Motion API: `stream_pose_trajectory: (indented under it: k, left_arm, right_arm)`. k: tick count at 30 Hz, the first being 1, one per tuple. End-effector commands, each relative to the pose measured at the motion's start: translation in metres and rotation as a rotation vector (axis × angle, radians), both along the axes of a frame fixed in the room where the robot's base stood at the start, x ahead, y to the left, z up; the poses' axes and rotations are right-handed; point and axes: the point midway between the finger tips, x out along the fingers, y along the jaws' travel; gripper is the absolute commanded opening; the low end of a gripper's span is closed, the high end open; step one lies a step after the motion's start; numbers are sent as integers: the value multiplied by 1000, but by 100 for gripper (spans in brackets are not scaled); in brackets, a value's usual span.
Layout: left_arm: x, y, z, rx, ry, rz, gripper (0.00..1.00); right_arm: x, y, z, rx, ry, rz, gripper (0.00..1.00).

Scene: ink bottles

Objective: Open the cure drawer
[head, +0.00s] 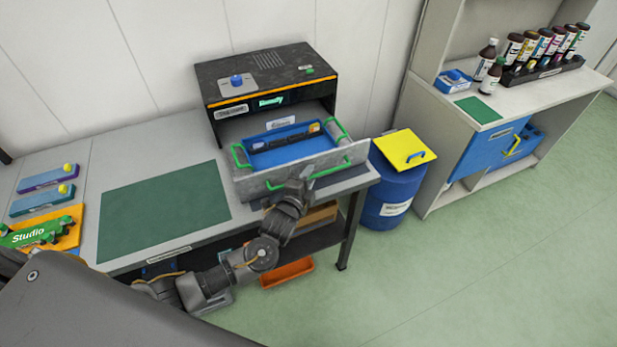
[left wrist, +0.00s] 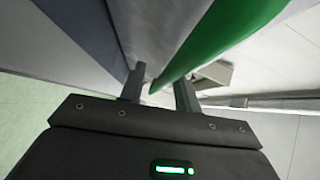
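The cure drawer (head: 330,164) is a grey drawer with a green bar handle (head: 343,163) on its front. In the head view it stands well out from the black machine (head: 265,75) on the table. Inside it is a blue tray (head: 318,141) with green side handles and a dark strip in it. My left gripper (head: 297,183) is at the drawer front by the handle. In the left wrist view its fingers (left wrist: 160,88) stand apart, with the green handle (left wrist: 215,35) running between them; I see no firm grip. My right gripper is not in view.
A green mat (head: 165,210) lies on the table left of the machine. A blue bin with a yellow lid (head: 403,148) stands right of the table. A shelf unit with bottles (head: 550,50) is at the back right. An orange tray (head: 288,273) sits below the table.

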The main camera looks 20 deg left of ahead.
Motion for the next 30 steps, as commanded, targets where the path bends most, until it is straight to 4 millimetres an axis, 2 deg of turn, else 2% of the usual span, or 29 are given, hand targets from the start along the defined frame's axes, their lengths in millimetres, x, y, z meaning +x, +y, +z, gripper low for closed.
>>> stream_pose_trajectory:
  k: [8, 11, 21, 25, 30]
  left_arm:
    - [-4, 1, 0, -1, 1, 1, 32]
    - [-17, 2, 0, -2, 1, 1, 32]
    - [-82, 6, 10, -3, 1, 0, 32]
    - [-98, 7, 12, -1, 1, 0, 32]
    - [-106, 8, 15, -1, 0, 1, 32]
  right_arm:
    - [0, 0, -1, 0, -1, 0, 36]
    - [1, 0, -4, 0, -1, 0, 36]
    - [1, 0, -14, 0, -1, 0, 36]
    - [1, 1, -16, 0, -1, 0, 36]
    - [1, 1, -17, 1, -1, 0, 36]
